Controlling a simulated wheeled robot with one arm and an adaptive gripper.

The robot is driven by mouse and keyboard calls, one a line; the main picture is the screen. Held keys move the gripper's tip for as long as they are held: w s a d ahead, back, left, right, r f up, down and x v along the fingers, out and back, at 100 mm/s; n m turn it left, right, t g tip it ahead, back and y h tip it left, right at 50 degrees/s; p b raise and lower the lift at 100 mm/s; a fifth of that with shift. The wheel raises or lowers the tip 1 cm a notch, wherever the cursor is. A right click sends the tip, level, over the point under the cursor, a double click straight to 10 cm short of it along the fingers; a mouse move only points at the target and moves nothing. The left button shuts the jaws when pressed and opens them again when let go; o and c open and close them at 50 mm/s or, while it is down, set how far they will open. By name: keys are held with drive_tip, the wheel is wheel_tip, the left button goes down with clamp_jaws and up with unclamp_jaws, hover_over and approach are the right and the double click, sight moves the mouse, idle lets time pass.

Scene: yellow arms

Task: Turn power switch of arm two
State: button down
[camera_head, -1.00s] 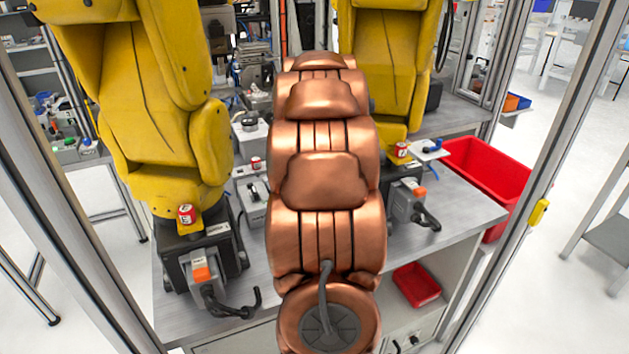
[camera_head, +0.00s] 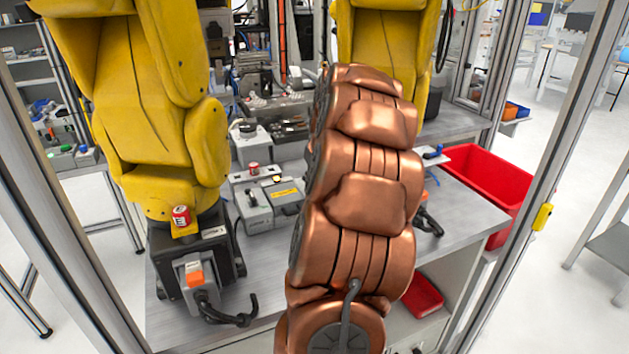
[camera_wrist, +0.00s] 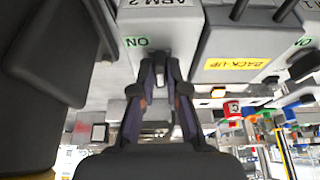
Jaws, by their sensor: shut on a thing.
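In the wrist view, seen upside down, a grey box (camera_wrist: 138,20) carries the label "ARM 2" and a green "ON" label (camera_wrist: 136,41). My gripper (camera_wrist: 161,62) is at this box beside the "ON" label, with its fingers shut on the power switch of arm two; the fingers hide most of the switch. A box with a yellow "BACK-UP" label (camera_wrist: 238,63) is right next to it, with a black knob (camera_wrist: 302,65) further right. In the head view my copper arm hides my gripper and the arm two switch. The yellow-labelled box (camera_head: 285,193) shows left of my arm.
Yellow robot arms stand left (camera_head: 160,120) and behind (camera_head: 385,45) my arm. A grey unit with an orange top (camera_head: 194,277) and a cable is at the bench's front left. A red bin (camera_head: 490,180) stands right. Metal frame posts flank the bench.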

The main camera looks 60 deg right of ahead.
drive_tip(key=c, duration=1.2)
unclamp_jaws()
drive_tip(key=shift+r, duration=0.1)
drive_tip(key=v, duration=1.2)
drive_tip(key=shift+s, duration=0.1)
